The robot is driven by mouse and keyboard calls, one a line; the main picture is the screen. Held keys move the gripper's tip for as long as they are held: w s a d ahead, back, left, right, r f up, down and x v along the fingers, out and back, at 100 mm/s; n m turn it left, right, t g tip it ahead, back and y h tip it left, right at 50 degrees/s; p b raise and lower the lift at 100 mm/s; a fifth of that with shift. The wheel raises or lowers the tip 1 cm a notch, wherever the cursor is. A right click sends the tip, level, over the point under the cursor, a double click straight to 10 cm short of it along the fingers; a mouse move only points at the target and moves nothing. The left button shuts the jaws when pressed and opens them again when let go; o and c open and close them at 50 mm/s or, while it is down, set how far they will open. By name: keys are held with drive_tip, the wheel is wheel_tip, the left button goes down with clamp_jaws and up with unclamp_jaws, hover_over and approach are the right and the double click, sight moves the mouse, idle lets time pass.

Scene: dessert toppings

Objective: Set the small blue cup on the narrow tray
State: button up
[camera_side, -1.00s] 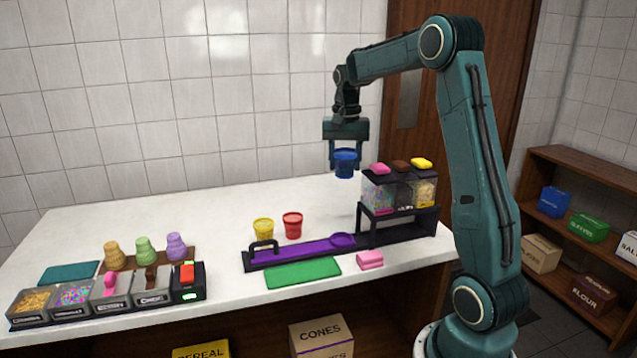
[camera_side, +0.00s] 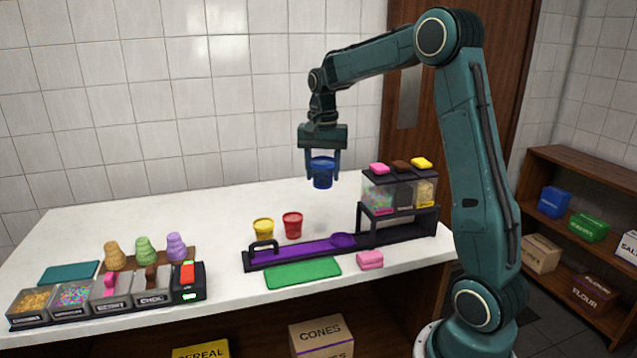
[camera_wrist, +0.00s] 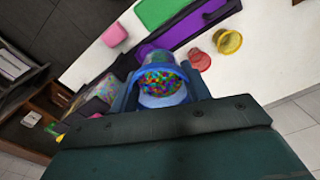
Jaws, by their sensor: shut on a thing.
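The small blue cup (camera_side: 322,174) is held in my gripper (camera_side: 322,165), upright and well above the white counter. In the wrist view the cup (camera_wrist: 161,101) sits between the fingers and holds colourful sprinkles. The narrow tray (camera_side: 300,250) is purple with a black frame, lying on the counter below and to the left of the cup. It also shows in the wrist view (camera_wrist: 183,35). A round purple piece (camera_side: 342,240) is at the tray's right end. No cup stands on the tray.
A yellow cup (camera_side: 263,228) and a red cup (camera_side: 292,224) stand just behind the tray. A topping dispenser (camera_side: 398,190) stands to its right. A green mat (camera_side: 303,273) and pink block (camera_side: 370,260) lie in front. The back of the counter is clear.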

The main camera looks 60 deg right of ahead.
drive_tip(key=w+a, duration=0.1)
drive_tip(key=a, duration=0.7)
wheel_tip(320, 180, down, 16)
drive_tip(key=shift+w+a+f, duration=0.1)
drive_tip(key=shift+w+a, duration=0.05)
idle(0.4)
drive_tip(key=shift+f, duration=2.1)
drive_tip(key=shift+f, duration=0.15)
drive_tip(key=o, duration=1.1)
